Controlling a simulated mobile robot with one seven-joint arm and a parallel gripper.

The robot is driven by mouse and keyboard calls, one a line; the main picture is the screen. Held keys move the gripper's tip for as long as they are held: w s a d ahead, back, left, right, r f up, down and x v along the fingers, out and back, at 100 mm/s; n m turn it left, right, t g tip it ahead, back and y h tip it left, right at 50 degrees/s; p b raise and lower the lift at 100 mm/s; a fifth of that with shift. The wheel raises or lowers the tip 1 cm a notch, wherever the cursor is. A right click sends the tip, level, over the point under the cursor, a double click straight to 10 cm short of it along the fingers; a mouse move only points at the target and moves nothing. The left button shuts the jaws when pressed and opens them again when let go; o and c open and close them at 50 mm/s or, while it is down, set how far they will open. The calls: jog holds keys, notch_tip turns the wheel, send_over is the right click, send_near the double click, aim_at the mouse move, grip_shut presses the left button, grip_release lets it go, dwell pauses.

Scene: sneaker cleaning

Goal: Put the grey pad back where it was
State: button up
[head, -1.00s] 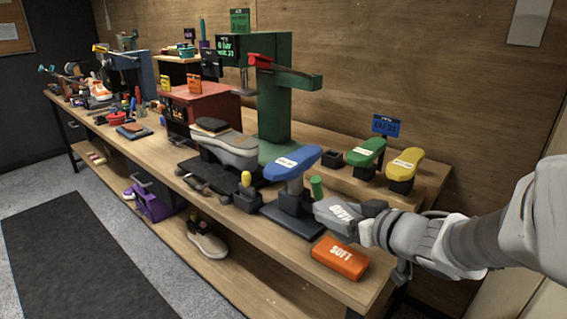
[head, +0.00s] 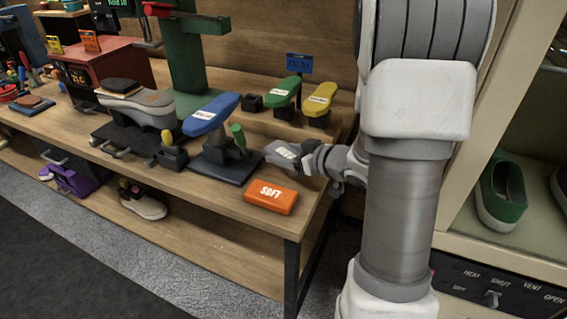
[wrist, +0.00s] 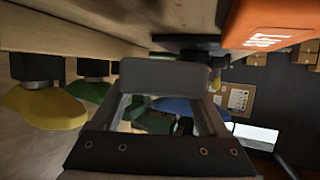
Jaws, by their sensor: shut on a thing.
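The grey pad (head: 281,152) has a pale label and is held out to the left of my gripper (head: 306,161), which is shut on it. The pad is behind the orange pad, near the table's right end; whether it touches the table I cannot tell. In the wrist view the grey pad (wrist: 163,74) is between my fingers (wrist: 165,105), and the picture is upside down. The orange pad (head: 271,196), marked SOFT, lies flat near the front right corner of the table. It also shows in the wrist view (wrist: 272,22).
The wooden table (head: 240,186) has a blue last (head: 211,113) on a dark stand left of the grey pad. A green last (head: 284,92) and a yellow last (head: 320,99) stand behind. A cabinet (head: 505,245) with a green shoe is at the right.

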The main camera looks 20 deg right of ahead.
jog(key=shift+w+d+f, duration=0.45)
jog(key=shift+w+d, duration=0.05)
jog(key=shift+d, duration=0.05)
jog(key=shift+f+b, duration=0.9)
jog(key=shift+f, duration=1.05)
jog(key=shift+f, duration=0.1)
